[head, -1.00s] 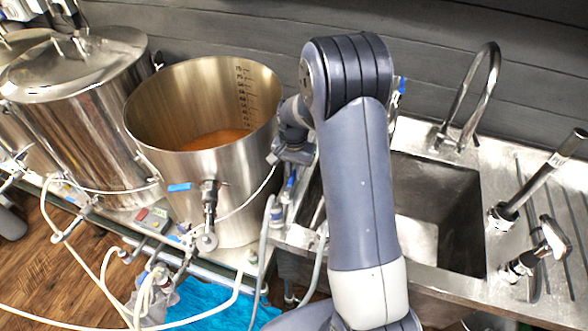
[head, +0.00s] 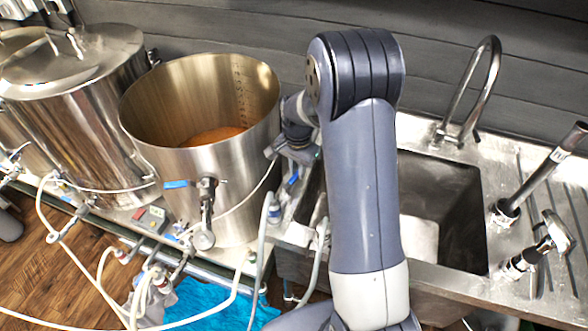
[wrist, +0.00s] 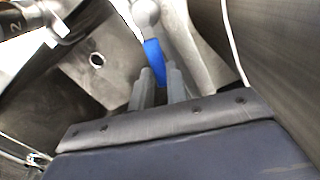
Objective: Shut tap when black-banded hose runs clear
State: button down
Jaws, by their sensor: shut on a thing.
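My gripper (wrist: 160,88) is shut on a blue tap handle (wrist: 154,60) in the wrist view, with a finger on either side of it. In the head view the blue handle (head: 293,179) shows just below my gripper, between the open pot and the sink. Two pale hoses hang below there, a left hose (head: 262,235) and a right hose (head: 319,255). I cannot make out a black band on either, nor see what runs from their ends. My arm hides part of this area.
The open steel pot (head: 165,165) holds amber liquid (head: 214,136) and has its own valve with a blue lever (head: 176,184). A lidded pot (head: 85,120) stands left. The sink (head: 455,205) and its curved faucet (head: 485,85) are right. Hoses cross the lower left.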

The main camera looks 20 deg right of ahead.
jog(key=s+m, duration=0.1)
jog(key=m, duration=0.1)
jog(key=d+m+b, duration=0.1)
jog(key=shift+s+m+b, duration=0.3)
jog(key=shift+s+m, duration=0.05)
jog(key=shift+m, duration=0.05)
jog(key=shift+s+a+m+b, duration=0.1)
jog(key=shift+s+m+b, duration=0.6)
jog(key=shift+m, duration=1.15)
jog(key=shift+s+a+m+b, duration=0.1)
jog(key=shift+s+m+b, duration=0.15)
jog(key=shift+s+m, duration=1.3)
jog(key=shift+s+a+m+b, duration=0.1)
jog(key=shift+s+m+b, duration=0.4)
jog(key=shift+m, duration=1.7)
jog(key=c, duration=1.4)
grip_release()
notch_tip(320, 180, up, 11)
jog(key=shift+f, duration=0.1)
